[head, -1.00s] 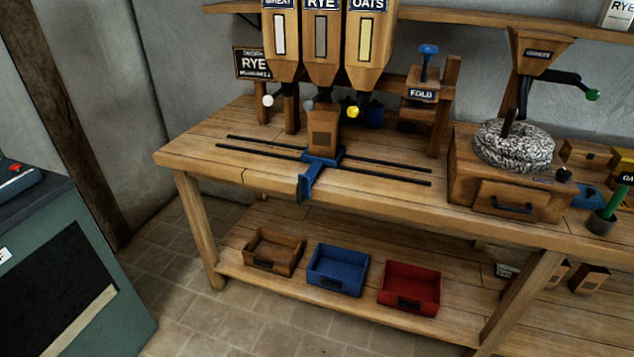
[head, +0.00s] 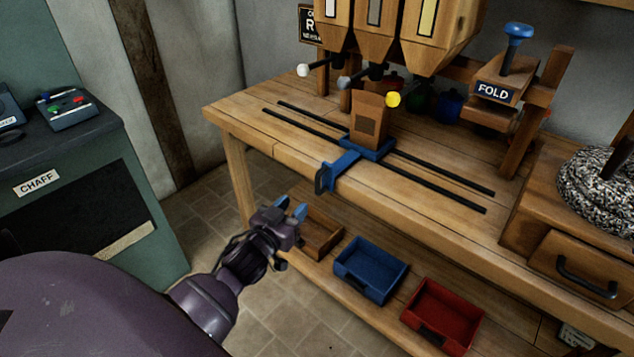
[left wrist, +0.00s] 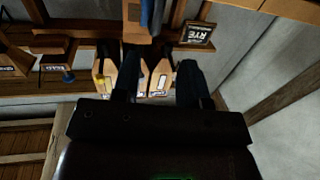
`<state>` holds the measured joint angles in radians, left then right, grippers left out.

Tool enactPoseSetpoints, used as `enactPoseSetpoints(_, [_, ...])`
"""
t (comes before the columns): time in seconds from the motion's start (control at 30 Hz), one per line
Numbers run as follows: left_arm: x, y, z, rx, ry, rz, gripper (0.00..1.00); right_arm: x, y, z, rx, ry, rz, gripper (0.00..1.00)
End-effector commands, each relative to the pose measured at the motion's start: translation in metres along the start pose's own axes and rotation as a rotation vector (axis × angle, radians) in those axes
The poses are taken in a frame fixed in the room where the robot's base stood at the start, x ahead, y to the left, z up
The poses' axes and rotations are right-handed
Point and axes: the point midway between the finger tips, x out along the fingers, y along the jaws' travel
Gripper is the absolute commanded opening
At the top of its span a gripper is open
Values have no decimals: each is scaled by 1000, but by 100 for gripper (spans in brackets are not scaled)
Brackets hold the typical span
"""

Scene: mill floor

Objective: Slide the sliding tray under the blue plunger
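The sliding tray (head: 346,160) is blue, with a handle projecting over the bench's front edge. It sits on two dark rails and carries an open-topped wooden box (head: 369,112). It stands left of the blue plunger (head: 518,33), below and in front of the hoppers. The plunger's knob tops a wooden press marked FOLD (head: 494,92), behind the rails' right part. My left gripper (head: 291,209) is open and empty, below and left of the tray handle, apart from it. Its spread fingers (left wrist: 160,80) show in the left wrist view. My right gripper is out of view.
Hoppers (head: 435,25) with coloured knobs hang above the rails. A millstone (head: 595,190) stands at the right. Brown, blue (head: 370,268) and red (head: 443,312) bins lie on the lower shelf. A green CHAFF machine (head: 90,200) stands left. The rails right of the tray look clear.

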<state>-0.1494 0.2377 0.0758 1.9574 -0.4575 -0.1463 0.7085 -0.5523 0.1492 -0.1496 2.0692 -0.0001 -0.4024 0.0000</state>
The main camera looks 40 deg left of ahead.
Motion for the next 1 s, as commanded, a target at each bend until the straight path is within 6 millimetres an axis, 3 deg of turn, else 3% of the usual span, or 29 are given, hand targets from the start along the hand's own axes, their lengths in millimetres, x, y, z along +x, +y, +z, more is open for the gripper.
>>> enactPoseSetpoints(0.6, [86, 0, 0, 2, 0, 0, 40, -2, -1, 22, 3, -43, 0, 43])
enactPoseSetpoints(0.8, [102, 0, 0, 0, 1, 0, 40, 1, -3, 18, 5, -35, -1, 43])
enactPoseSetpoints(1.0, [105, 0, 0, 0, 0, -1, 40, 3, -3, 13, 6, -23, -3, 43])
